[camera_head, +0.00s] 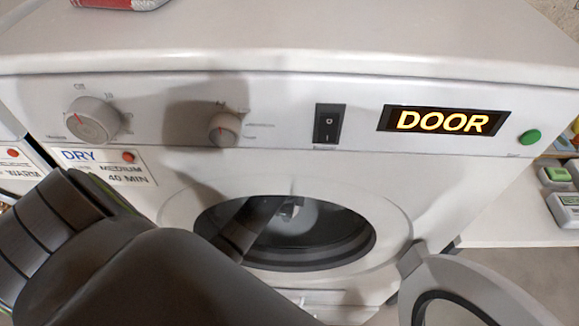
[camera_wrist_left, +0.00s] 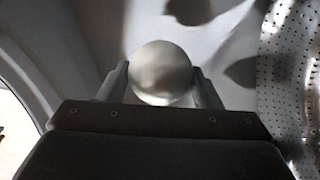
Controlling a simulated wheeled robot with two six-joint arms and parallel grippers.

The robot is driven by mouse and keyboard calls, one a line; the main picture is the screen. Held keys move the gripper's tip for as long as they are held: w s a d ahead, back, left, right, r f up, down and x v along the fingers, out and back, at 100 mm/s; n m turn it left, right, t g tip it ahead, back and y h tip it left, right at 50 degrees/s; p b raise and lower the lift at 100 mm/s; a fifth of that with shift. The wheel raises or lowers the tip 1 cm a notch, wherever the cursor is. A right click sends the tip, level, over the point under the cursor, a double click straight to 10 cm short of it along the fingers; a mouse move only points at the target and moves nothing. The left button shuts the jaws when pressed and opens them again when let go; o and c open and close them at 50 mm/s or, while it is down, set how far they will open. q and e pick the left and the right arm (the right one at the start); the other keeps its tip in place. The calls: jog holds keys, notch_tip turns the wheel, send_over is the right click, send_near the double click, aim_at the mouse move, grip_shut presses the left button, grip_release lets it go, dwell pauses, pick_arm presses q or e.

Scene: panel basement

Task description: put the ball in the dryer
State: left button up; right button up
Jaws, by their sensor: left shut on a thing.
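The dryer (camera_head: 400,190) stands in front of me in the head view. Its round door (camera_head: 470,290) hangs open at the lower right. My left arm reaches through the dark round opening (camera_head: 352,245) into the drum. In the left wrist view, the pale ball (camera_wrist_left: 160,68) sits between the two fingers of my left gripper (camera_wrist_left: 160,82), which is shut on it. The perforated drum wall (camera_wrist_left: 290,80) is to the right of the ball. In the head view my arm and the dim interior make the ball hard to make out. My right gripper is not in view.
The display (camera_head: 443,121) reads DOOR, with a green button (camera_head: 530,137) to its right. Two knobs and a black switch (camera_head: 328,124) are on the panel. A card (camera_head: 105,165) reads DRY, MEDIUM, 40 MIN. The opening's rim surrounds my left arm.

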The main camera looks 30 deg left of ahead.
pick_arm(q)
notch_tip(320, 180, down, 2)
jog(key=shift+f, duration=0.15)
notch_tip(320, 180, down, 4)
jog(key=shift+f, duration=0.25)
jog(key=shift+f+b, duration=0.15)
jog(key=shift+b, duration=0.15)
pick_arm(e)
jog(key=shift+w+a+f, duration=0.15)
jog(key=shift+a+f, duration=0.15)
pick_arm(q)
jog(key=o, duration=1)
jog(key=shift+c, duration=0.2)
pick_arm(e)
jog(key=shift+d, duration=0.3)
